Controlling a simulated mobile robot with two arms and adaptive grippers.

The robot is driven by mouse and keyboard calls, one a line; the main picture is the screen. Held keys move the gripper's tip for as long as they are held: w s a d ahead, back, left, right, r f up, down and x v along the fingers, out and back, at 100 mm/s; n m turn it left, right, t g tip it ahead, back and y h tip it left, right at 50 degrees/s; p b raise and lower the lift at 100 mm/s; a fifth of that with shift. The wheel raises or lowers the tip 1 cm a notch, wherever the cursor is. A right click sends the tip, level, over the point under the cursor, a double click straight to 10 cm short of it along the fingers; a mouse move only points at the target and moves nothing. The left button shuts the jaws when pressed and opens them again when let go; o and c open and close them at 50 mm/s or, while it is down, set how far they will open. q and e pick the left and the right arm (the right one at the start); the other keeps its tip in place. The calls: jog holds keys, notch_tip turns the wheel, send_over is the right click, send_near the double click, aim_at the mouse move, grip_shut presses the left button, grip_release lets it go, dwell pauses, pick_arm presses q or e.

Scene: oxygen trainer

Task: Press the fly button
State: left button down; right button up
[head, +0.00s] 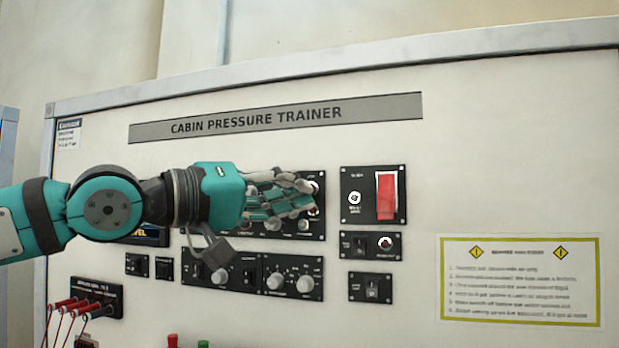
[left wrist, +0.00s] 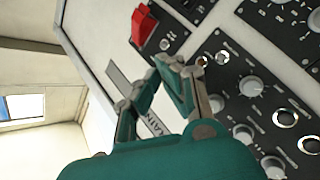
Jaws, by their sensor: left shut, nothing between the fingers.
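My left gripper (head: 310,194) is shut and empty, reaching in from the left in front of the upper middle control panel (head: 318,226). It hides much of that panel. In the left wrist view its fingertips (left wrist: 158,70) meet at the panel's edge, near small round controls. I cannot tell whether they touch the panel. No label reads clearly as "fly", so I cannot tell which control is the fly button. My right gripper is not in view.
Right of my gripper is a panel with a red switch cover (head: 386,195), also in the left wrist view (left wrist: 143,25). Knob panels (head: 292,279) lie below. Red-handled plugs with cables (head: 80,302) are at lower left. A yellow-edged notice (head: 519,323) is at right.

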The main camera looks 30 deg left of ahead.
pick_arm(q)
jog(key=shift+w+a+p, duration=0.2)
jog(key=shift+w+p, duration=0.05)
jog(key=shift+w, duration=0.65)
jog(key=shift+w+a+p, duration=0.2)
jog(key=shift+w, duration=0.7)
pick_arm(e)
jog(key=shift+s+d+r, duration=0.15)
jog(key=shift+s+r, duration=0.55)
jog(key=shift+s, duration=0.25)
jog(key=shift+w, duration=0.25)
pick_arm(q)
jog(key=shift+w, duration=0.15)
jog(key=shift+w+a, duration=0.1)
jog(key=shift+w, duration=0.2)
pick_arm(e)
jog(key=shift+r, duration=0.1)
